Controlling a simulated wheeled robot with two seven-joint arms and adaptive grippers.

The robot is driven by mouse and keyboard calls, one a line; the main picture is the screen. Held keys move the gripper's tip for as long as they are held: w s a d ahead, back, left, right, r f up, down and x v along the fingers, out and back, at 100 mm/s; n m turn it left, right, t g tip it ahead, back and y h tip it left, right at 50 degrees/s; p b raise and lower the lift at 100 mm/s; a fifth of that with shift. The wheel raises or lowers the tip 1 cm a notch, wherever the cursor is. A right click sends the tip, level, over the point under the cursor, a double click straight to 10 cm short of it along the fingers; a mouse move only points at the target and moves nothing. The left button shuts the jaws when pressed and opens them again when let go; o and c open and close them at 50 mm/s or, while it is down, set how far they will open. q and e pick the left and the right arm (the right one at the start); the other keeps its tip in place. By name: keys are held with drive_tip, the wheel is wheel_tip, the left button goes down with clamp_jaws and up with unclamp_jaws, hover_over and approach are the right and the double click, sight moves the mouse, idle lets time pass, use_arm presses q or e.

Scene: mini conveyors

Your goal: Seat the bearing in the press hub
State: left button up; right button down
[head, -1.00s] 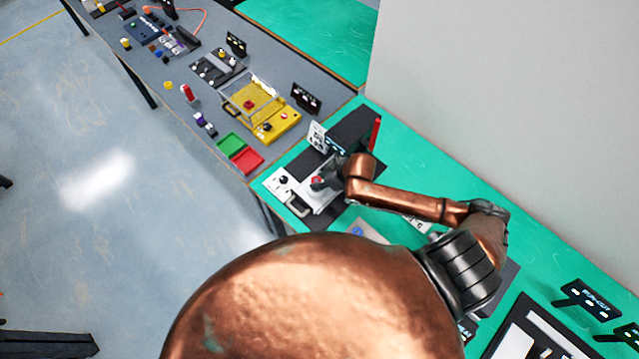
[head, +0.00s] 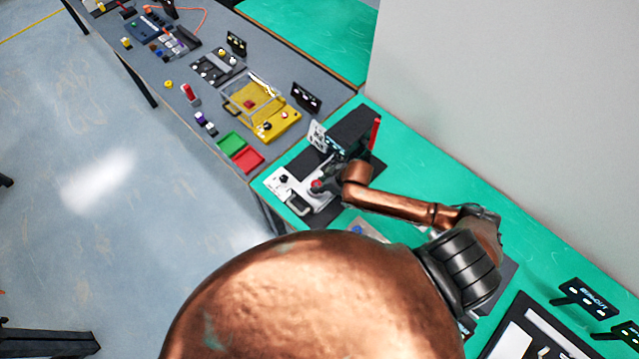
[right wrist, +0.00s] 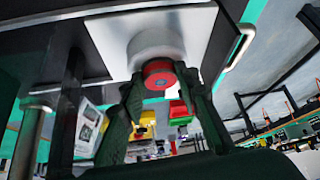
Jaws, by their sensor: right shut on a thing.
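My right gripper (head: 321,186) is over the light-coloured press station (head: 290,182) on the green bench. The red part also shows small in the head view (head: 317,184). Right behind it is a grey round hub (right wrist: 150,45) on a pale square plate (right wrist: 105,38). I cannot tell how far the bearing sits in the hub. My left gripper is out of view.
A black housing (head: 355,128) with a red edge stands behind the station. A green tray (head: 230,143) and a red tray (head: 247,160) lie beyond it on the grey bench, near a yellow fixture (head: 285,123). A pale handle (head: 297,206) is at the station's front.

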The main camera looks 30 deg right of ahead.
drive_tip(key=shift+f, duration=0.1)
drive_tip(key=c, duration=1.5)
unclamp_jaws()
drive_tip(key=shift+f, duration=0.1)
drive_tip(key=shift+o, duration=0.2)
drive_tip(key=shift+s, duration=0.1)
drive_tip(key=shift+r, duration=0.35)
drive_tip(key=v, duration=1.2)
drive_tip(key=shift+r, duration=0.35)
